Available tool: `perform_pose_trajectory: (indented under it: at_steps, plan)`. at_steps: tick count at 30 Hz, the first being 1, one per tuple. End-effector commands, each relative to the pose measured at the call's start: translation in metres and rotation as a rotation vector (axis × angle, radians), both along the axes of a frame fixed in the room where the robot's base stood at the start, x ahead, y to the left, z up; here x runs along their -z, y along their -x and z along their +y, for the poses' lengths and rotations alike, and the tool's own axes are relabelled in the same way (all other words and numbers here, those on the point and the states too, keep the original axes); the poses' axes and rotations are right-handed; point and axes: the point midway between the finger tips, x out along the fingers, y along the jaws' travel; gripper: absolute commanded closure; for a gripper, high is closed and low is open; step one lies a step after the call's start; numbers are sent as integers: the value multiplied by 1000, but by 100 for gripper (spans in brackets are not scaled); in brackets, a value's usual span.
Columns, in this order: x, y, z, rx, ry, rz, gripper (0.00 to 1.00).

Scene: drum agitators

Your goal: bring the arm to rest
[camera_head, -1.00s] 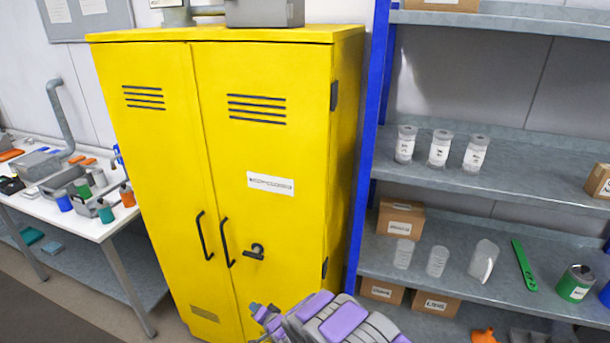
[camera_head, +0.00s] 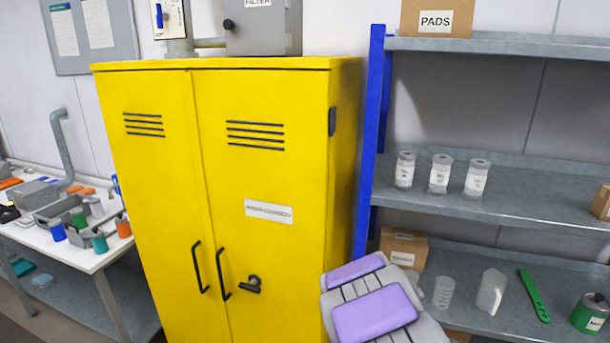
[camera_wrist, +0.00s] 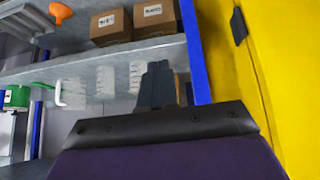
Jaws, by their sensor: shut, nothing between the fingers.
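My arm, grey with purple pads, rises from the bottom of the head view, right of centre, in front of the cabinet's right edge and the shelf. My gripper (camera_wrist: 158,84) shows in the wrist view as two dark fingers held together, shut with nothing between them. It points toward the shelf and the cabinet edge. The gripper's fingers cannot be made out in the head view.
A yellow cabinet (camera_head: 262,180) stands in the middle. A blue-posted grey shelf (camera_head: 520,205) at right holds clear containers, boxes and a green scraper (camera_head: 535,295). A white table (camera_head: 85,262) with tools and small cans is at left.

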Motion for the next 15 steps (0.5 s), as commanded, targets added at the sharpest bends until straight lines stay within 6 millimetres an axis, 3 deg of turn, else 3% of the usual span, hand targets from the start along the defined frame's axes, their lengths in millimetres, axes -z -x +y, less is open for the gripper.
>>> perform_pose_trajectory:
  at_steps: [6,15]
  plan:
    - [-38,76,-24,44,28,142,100]
    - [-67,196,-23,20,-12,363,100]
